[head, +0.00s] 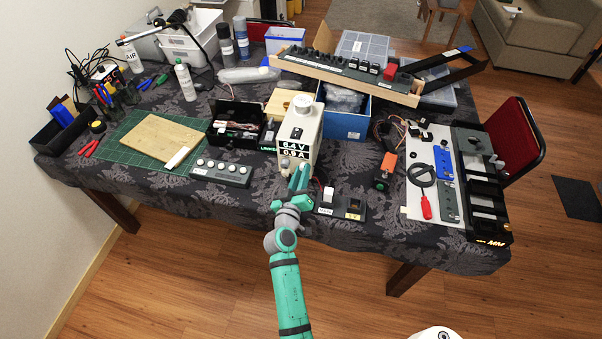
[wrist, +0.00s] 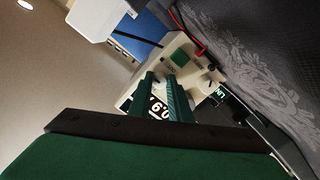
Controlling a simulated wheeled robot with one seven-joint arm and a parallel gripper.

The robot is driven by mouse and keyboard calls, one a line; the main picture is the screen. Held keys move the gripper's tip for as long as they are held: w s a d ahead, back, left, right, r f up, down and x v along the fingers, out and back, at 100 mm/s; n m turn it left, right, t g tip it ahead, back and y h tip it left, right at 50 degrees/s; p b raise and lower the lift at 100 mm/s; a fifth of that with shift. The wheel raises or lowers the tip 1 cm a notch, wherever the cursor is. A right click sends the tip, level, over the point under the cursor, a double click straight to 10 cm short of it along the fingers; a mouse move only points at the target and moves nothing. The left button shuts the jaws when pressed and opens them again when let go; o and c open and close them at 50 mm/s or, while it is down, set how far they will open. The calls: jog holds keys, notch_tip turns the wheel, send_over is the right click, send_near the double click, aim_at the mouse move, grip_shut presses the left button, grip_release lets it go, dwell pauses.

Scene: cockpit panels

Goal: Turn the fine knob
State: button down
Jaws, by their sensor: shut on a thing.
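The cream power supply (head: 297,136) stands near the front middle of the table, with a lit display (head: 294,150) that seems to read 6.4V and 0.8A. My gripper (head: 299,174) is at its front face, just below the display. In the wrist view, its two green fingers (wrist: 161,80) reach the panel and are shut on a small pale knob (wrist: 161,88), which I take as the fine knob. The fingers hide most of this knob, and its turn angle cannot be read. Part of the display shows between the fingers.
A grey box with several buttons (head: 222,172) lies to the left, and a small dark switch box (head: 340,203) to the right of my gripper. A black open toolbox (head: 236,122) and a blue bin (head: 345,124) flank the supply. The floor in front is clear.

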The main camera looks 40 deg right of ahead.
jog(key=shift+f+m, duration=0.1)
jog(key=shift+m, duration=0.5)
jog(key=shift+s+d+m, duration=0.1)
jog(key=shift+d+m, duration=0.05)
jog(key=shift+m, duration=0.25)
jog(key=c, duration=1.6)
grip_release()
jog(key=shift+c, duration=0.2)
jog(key=shift+a, duration=0.2)
jog(key=v, duration=1)
jog(key=shift+s+a, duration=0.15)
jog(key=shift+s, duration=0.15)
